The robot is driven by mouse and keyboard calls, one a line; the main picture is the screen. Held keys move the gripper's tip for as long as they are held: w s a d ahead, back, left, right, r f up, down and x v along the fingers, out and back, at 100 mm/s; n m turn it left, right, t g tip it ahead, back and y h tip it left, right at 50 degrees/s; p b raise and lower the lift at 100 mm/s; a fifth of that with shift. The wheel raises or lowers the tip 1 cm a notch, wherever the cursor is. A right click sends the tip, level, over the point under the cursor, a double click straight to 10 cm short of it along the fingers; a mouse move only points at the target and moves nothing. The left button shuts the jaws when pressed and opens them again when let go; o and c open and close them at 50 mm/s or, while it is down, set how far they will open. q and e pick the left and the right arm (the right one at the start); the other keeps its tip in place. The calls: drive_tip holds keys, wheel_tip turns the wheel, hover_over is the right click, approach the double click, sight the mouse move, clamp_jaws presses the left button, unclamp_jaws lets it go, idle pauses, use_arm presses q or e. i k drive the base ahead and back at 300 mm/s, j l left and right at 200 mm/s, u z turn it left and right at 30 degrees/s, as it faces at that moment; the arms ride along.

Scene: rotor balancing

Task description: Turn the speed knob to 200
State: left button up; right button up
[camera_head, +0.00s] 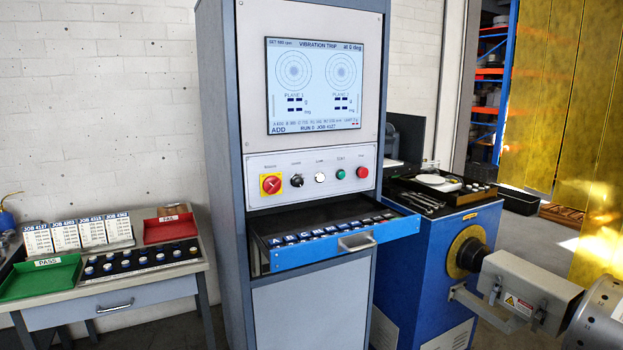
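A small black knob (297,181) with a light pointer mark sits on the pale control panel (265,165) of the tall grey-blue cabinet. It is the only black knob on the panel, and its label is too small to read. The screen (314,84) above reads "VIBRATION TRIP" and "at 0 deg", with a small set value in rpm at top left that I cannot read surely. Neither of my grippers is in view.
Beside the knob are a red-and-yellow switch (271,184), a white button (320,178), a green button (341,174) and a red button (362,172). An open drawer (330,253) juts out below the panel. A side table with green (38,277) and red (170,228) trays stands left.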

sight(298, 182)
drive_tip(key=i+l+u, duration=0.15)
drive_tip(key=l, duration=0.3)
drive_tip(key=i+l+u, duration=0.15)
drive_tip(key=l, duration=0.35)
drive_tip(key=i+l+u, duration=0.2)
drive_tip(key=l, duration=0.25)
drive_tip(key=l+u, duration=0.15)
drive_tip(key=l, duration=0.35)
